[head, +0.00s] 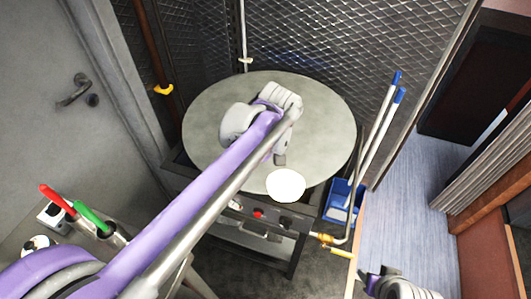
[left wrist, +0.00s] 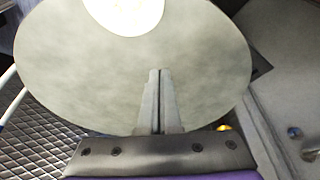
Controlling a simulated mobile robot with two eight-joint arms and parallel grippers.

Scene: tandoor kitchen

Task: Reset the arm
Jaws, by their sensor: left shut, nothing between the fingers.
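My left arm reaches from the lower left across the head view. My left gripper (head: 280,159) is over the large round grey plate (head: 325,120), partly hidden by my arm. In the left wrist view, its fingers (left wrist: 158,72) are together with nothing between them, above the plate's surface (left wrist: 70,60). A flat white disc (head: 286,185) lies at the plate's near edge, apart from the fingers; it also shows at the top of the wrist view (left wrist: 125,10). My right gripper (head: 371,279) shows only partly at the bottom right, and its fingers are unclear.
The plate tops a dark stand with a red knob (head: 258,214). A blue bin (head: 343,200) and blue-tipped poles (head: 380,125) stand to its right. Mesh panels (head: 330,45) rise behind. Red- and green-handled tools (head: 92,218) are at lower left. Open floor (head: 415,190) is at right.

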